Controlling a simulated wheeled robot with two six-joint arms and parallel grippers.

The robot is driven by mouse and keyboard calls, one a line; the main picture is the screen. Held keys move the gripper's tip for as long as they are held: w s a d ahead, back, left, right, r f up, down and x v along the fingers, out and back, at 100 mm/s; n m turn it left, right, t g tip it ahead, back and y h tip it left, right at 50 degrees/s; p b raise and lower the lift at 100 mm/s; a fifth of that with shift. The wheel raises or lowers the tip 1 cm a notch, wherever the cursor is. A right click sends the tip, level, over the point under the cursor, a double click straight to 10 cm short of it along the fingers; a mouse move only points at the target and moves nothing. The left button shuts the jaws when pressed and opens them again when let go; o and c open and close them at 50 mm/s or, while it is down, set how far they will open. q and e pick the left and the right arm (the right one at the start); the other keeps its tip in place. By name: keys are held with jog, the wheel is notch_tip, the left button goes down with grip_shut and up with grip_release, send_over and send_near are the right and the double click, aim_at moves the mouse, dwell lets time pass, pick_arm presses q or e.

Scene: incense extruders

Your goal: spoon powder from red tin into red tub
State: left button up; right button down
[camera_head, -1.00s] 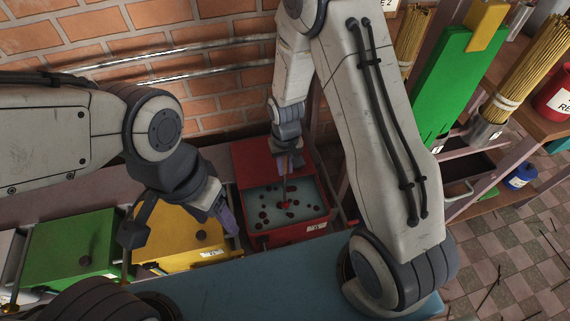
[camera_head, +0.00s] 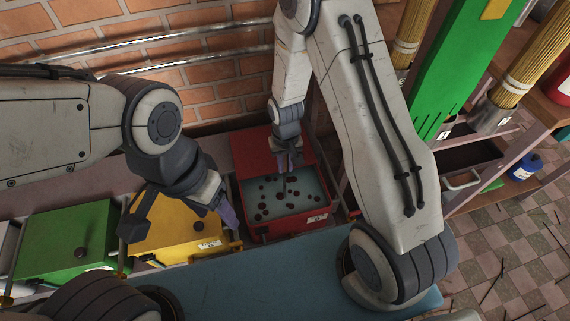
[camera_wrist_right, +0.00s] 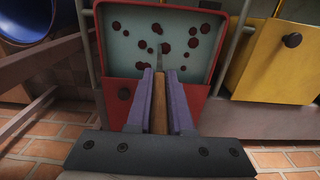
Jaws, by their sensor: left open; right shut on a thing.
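The red tin (camera_head: 307,227) is an open box with its lid tilted back against the wall. Dark red lumps of powder (camera_head: 265,203) lie scattered over its pale teal inside. My right gripper (camera_head: 287,160) is above the tin and shut on a spoon's wooden handle (camera_wrist_right: 160,105). The spoon's thin grey shaft (camera_wrist_right: 158,48) points into the tin; I cannot make out its bowl. My left gripper (camera_head: 226,212) is open and empty, beside the yellow tin and left of the red one. A red container (camera_head: 559,90), perhaps the red tub, is cut off at the right edge.
A yellow tin (camera_head: 178,235) and a green tin (camera_head: 65,240) stand in a row left of the red one. A teal surface (camera_head: 290,285) lies in front. Right are shelves with bundled sticks (camera_head: 530,55), a green board (camera_head: 445,60) and a blue pot (camera_head: 525,168).

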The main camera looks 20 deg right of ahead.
dwell(0.3)
notch_tip(320, 180, up, 17)
jog(key=p, duration=1.5)
jog(key=shift+f, duration=0.2)
